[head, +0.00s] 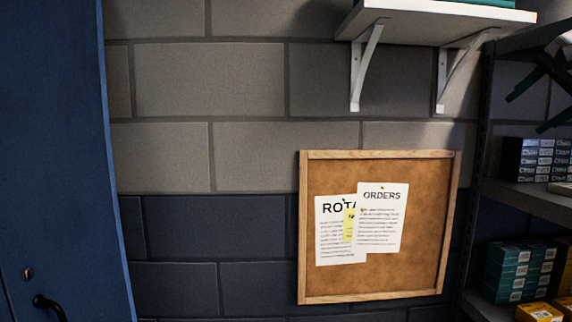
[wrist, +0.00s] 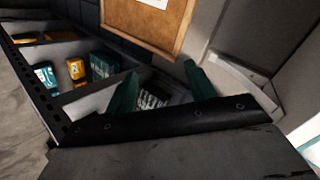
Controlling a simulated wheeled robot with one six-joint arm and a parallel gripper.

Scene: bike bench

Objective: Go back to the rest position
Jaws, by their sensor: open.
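My gripper (head: 523,115) shows at the right edge of the head view, in front of the dark shelf rack. Its two dark green fingers stand apart, pointing left and down, with nothing between them. In the wrist view my gripper (wrist: 160,88) also has its fingers spread, with shelves and boxes beyond them. The rest of my arm is mostly outside the head view.
A shelf rack (head: 530,192) at right holds dark boxes (head: 540,158), teal boxes (head: 507,272) and yellow boxes (head: 538,312). A white wall shelf (head: 435,12) is above a cork board (head: 335,180). A blue cabinet (head: 55,150) stands left.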

